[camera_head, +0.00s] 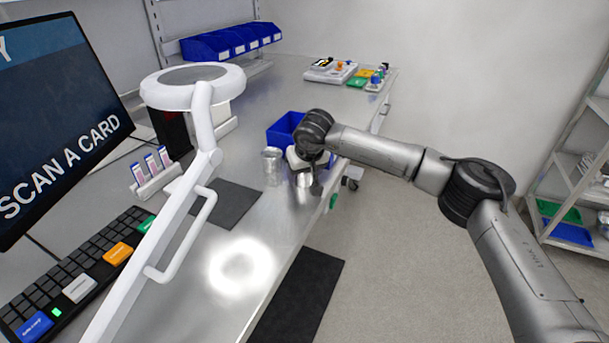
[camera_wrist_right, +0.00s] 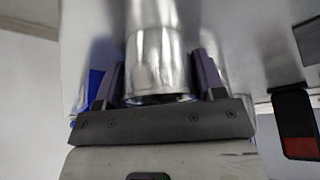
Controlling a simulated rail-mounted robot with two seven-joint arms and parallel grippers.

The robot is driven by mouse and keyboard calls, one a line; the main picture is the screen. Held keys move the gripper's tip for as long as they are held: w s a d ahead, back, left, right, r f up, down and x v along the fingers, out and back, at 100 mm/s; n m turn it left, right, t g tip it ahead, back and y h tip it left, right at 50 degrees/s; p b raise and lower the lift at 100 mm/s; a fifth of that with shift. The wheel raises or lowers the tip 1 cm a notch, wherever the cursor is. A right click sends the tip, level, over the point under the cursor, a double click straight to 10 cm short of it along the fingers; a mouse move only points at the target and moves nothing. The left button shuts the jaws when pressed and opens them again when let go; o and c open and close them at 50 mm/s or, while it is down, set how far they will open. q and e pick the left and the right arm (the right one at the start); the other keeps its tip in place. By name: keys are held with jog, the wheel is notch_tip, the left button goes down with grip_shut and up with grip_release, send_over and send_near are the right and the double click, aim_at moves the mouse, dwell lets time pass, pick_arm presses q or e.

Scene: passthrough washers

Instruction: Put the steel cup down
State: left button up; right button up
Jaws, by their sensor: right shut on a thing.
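The steel cup (camera_head: 303,181) is at my right gripper (camera_head: 307,174) near the right edge of the steel bench (camera_head: 215,285). In the right wrist view the steel cup (camera_wrist_right: 157,55) sits between the two dark fingers, and the right gripper (camera_wrist_right: 160,82) is shut on it. Whether the cup's base touches the bench I cannot tell. A second shiny, cylindrical vessel (camera_head: 272,167) stands on the bench just left of the gripper. My left gripper is out of view.
A blue bin (camera_head: 284,129) is just behind the gripper. A dark mat (camera_head: 226,204) lies on the bench left of it. A white ring-head lamp (camera_head: 192,85) stands at left, beside a screen (camera_head: 55,120) and keyboard (camera_head: 85,270). The front bench surface is clear.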

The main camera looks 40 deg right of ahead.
jog(key=shift+c, duration=0.8)
jog(key=shift+r, duration=0.1)
